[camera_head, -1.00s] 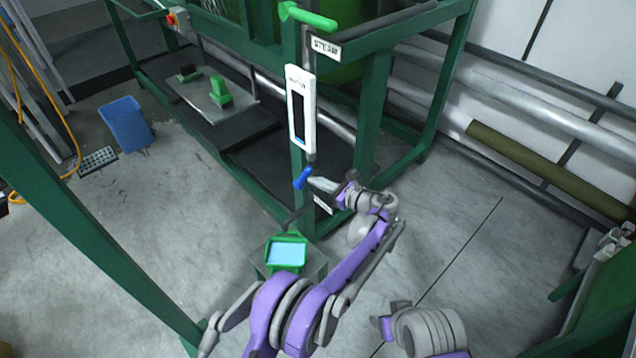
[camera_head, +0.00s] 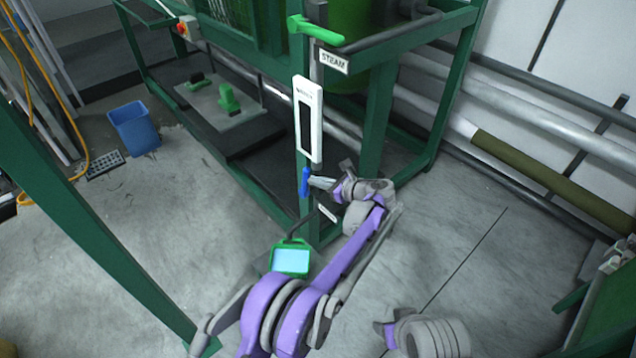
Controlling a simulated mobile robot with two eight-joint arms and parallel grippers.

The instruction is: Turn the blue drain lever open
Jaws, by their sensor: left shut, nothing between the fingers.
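The blue drain lever (camera_head: 304,182) sits on the green frame's corner post, below a white gauge panel (camera_head: 308,118). The lever stands nearly upright. My left gripper (camera_head: 313,182) is at the lever's right side, with its fingers shut and nothing between them. The fingertips look to be touching the lever or very close to it; I cannot tell which. A small white label (camera_head: 327,212) is on the post below, its writing too small to read. The right gripper is not clearly in view.
A green steam lever (camera_head: 316,30) and STEAM sign (camera_head: 334,62) are above. A green-rimmed container (camera_head: 290,259) with pale blue contents stands below the post. A blue bin (camera_head: 134,127) is on the floor at left. Open floor lies right of the frame.

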